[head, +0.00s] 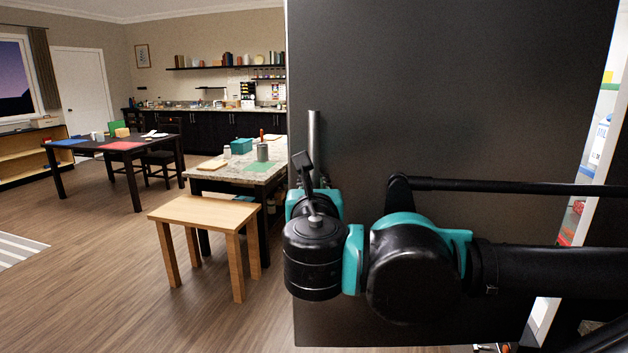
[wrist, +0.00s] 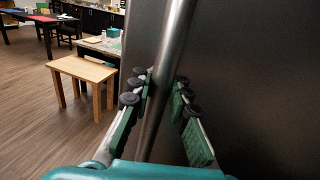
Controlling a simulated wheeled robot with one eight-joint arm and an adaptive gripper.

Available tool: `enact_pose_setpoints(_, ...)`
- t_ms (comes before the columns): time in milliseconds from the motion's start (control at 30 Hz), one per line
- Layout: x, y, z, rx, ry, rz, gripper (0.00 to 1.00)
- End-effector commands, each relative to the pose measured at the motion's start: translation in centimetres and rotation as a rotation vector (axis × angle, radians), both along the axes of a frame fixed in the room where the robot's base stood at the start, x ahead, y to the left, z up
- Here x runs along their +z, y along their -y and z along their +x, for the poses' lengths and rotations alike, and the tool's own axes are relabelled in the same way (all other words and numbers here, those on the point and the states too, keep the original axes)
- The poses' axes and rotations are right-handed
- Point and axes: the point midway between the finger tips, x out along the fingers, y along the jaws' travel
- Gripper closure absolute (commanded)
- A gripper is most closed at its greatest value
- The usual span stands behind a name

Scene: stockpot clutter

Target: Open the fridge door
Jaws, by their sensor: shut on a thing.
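The fridge door (head: 450,90) is a large dark grey panel filling the right half of the head view, and it also fills the right of the wrist view (wrist: 255,80). It stands open: at its right edge, part of the lit fridge inside (head: 600,135) shows. The handle (head: 314,135) is a silver vertical bar near the door's left edge. In the wrist view, the handle (wrist: 172,50) runs between the green-padded fingers of my gripper (wrist: 165,85), which is shut on it. In the head view, my arm hides the fingers and the lower handle.
A small wooden table (head: 205,213) stands left of the door, beside a stone-topped counter (head: 228,178) with a teal box (head: 241,146). A dark table (head: 112,146) with chairs is farther back. The wooden floor (head: 100,260) at front left is clear.

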Motion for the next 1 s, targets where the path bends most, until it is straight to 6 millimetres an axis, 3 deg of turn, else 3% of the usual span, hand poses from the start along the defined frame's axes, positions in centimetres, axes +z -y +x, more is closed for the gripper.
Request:
enact_pose_setpoints(400, 0.04, -0.02, -0.07, 0.0, 0.0, 0.0, 1.0)
enact_pose_setpoints(433, 0.04, -0.02, -0.07, 0.0, 0.0, 0.0, 0.85)
enact_pose_setpoints(633, 0.03, -0.02, -0.07, 0.0, 0.0, 0.0, 0.61)
enact_pose_setpoints(1000, 0.01, -0.05, -0.22, 0.001, 0.0, 0.0, 0.61)
